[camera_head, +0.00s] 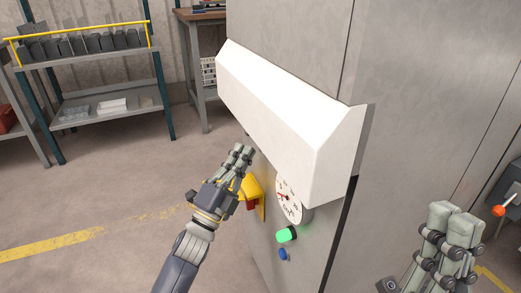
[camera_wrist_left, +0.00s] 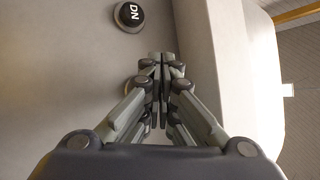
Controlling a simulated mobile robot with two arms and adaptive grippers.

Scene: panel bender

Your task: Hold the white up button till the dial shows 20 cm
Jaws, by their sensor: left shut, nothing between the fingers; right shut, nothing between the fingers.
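A round white dial (camera_head: 288,200) with a red needle is on the front of the grey machine, below the white hood; its figures are too small to read. My left gripper (camera_head: 243,152) is shut and empty, held near the panel left of the dial. In the left wrist view the shut fingers (camera_wrist_left: 160,58) point at the grey panel. A black button marked DN (camera_wrist_left: 127,15) shows beyond them to the left. No white up button is clearly visible. My right gripper (camera_head: 462,222) is shut and empty.
A yellow housing (camera_head: 251,188) with a red part is just below my left gripper. A lit green button (camera_head: 287,234) and a blue button (camera_head: 283,254) are below the dial. The white hood (camera_head: 290,120) juts out above. The floor at left is clear.

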